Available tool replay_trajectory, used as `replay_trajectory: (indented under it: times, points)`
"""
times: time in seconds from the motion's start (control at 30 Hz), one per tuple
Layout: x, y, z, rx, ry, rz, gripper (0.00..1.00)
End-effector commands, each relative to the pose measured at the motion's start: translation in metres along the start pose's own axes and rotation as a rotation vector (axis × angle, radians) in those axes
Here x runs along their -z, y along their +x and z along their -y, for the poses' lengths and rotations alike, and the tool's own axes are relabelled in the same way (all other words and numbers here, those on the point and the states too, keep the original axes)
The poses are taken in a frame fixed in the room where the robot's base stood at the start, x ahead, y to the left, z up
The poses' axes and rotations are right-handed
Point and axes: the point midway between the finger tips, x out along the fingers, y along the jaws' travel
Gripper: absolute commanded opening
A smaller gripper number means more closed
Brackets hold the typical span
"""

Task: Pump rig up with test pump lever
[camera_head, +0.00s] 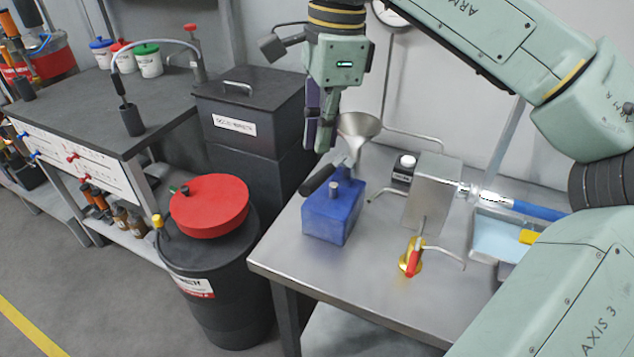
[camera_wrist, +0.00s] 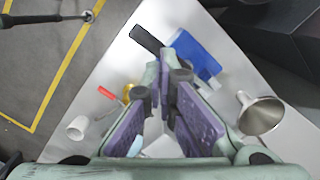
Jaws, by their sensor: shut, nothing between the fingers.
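The test pump (camera_head: 330,218) is a blue box on the left part of the steel bench. My gripper (camera_head: 322,146) hangs fingers down above the pump and the lever, apart from both. It is shut with nothing in it. In the wrist view the fingertips (camera_wrist: 166,80) are close together. The blue pump (camera_wrist: 196,50) shows beyond them, with the black lever grip (camera_wrist: 146,38) to its left. The rig (camera_head: 430,195) appears as a grey metal block right of the pump.
A metal funnel (camera_head: 358,126) stands close behind the pump. A brass valve with a red handle (camera_head: 412,260) sits at the bench's front. A blue-lined tray (camera_head: 500,240) is at right. A black drum with a red lid (camera_head: 210,207) stands left of the bench (camera_head: 370,280).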

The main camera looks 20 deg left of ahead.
Motion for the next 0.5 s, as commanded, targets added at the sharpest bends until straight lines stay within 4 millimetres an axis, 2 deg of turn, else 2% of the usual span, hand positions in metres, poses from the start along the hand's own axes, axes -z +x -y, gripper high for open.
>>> replay_trajectory:
  times: [0.03, 0.23, 0.5]
  points:
    - [0.001, 0.012, 0.0, 0.0, 0.001, 0.0, 0.0]
    - [0.001, 0.039, 0.0, 0.001, 0.001, 0.001, 0.0]
    - [0.0, 0.05, 0.0, 0.002, 0.001, 0.001, 0.0]
